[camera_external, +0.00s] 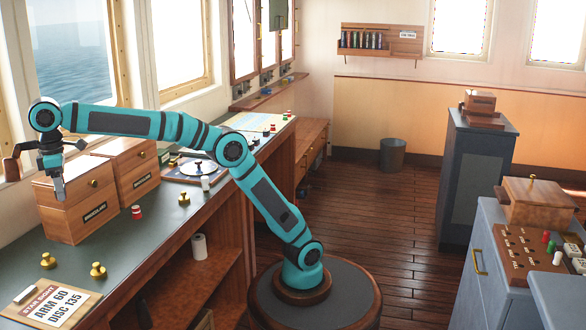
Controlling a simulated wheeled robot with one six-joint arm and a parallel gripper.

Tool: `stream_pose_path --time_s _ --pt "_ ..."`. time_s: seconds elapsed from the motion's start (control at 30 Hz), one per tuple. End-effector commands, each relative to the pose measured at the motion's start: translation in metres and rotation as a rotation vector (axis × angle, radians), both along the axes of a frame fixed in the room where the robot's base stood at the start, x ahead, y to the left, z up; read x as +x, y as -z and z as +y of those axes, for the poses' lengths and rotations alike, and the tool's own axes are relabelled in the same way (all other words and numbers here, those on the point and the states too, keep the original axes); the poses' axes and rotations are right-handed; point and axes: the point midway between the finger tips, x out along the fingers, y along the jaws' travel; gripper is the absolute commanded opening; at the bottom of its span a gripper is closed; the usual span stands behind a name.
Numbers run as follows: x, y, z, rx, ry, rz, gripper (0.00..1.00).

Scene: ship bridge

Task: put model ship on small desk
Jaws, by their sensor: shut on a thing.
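My gripper (58,188) hangs pointing down at the left, in front of the nearer wooden box (70,222) on the long counter (150,245). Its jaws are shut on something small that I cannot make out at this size. I cannot pick out a model ship for certain in this view. No piece of furniture is clearly marked as the small desk. A grey cabinet (475,165) stands at the back right with a small wooden object (482,105) on top.
A second wooden box (130,168), brass knobs (98,270), a red-and-white piece (137,212) and a sign board (52,306) crowd the counter. A grey console (490,285) stands at right, a bin (392,155) at the back. The wooden floor (375,205) between is clear.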

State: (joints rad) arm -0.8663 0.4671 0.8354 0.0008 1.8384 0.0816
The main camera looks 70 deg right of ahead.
Motion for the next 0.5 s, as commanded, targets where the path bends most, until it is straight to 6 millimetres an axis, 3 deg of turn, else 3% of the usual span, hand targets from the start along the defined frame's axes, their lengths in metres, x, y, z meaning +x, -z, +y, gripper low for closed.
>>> stream_pose_path --time_s 0.37,0.5 --pt "-0.001 0.02 0.0 -0.001 0.0 0.001 0.31" --pt "-0.001 0.04 0.0 -0.002 0.0 0.002 0.31"
